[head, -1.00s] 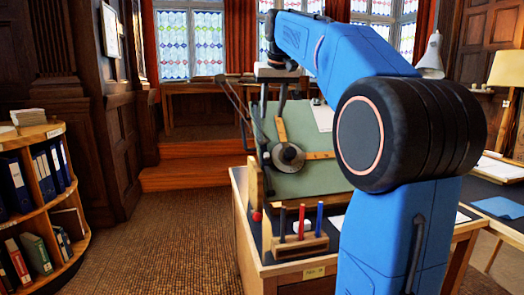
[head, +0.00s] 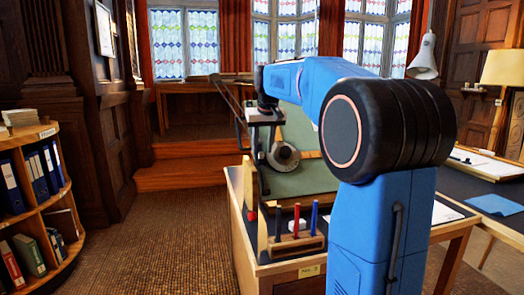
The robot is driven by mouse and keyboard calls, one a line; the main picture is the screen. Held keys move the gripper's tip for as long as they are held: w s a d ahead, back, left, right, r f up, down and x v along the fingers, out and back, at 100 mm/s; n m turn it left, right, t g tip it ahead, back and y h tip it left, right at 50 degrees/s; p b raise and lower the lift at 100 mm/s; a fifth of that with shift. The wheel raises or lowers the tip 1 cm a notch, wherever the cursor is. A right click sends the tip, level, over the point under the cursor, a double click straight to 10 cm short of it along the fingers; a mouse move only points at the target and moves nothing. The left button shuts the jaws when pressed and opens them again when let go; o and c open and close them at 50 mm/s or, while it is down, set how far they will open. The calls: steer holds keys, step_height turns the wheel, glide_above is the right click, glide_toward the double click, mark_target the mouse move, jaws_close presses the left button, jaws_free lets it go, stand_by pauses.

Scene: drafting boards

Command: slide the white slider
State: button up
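I cannot make out a white slider for certain. A small white piece (head: 297,225) sits behind the pen block on the desk; its kind is unclear. A tilted green drafting board (head: 312,180) stands on the desk, with a round grey drafting head (head: 284,156) and wooden rulers on it. My gripper (head: 266,145) hangs from the end of my blue arm, pointing down in front of the board's left side. Its two dark fingers look apart, with nothing seen between them. The fingertips are small and hard to separate from the dark linkage behind. My arm hides the board's right part.
The wooden desk (head: 243,232) bears a pen block (head: 295,245) with red and blue upright pens near its front edge. A red knob (head: 252,213) is at its left. A bookshelf (head: 50,205) stands left. The carpet between is free. Another desk with a lamp (head: 507,70) is right.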

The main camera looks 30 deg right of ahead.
steer(key=shift+x, duration=0.9)
jaws_close()
steer(key=s+f, duration=0.2)
steer(key=s+a+f, duration=0.1)
steer(key=s+f, duration=0.1)
steer(key=s+a+f, duration=0.1)
steer(key=s+f, duration=0.1)
steer(key=f, duration=0.1)
steer(key=shift+s, duration=0.3)
jaws_free()
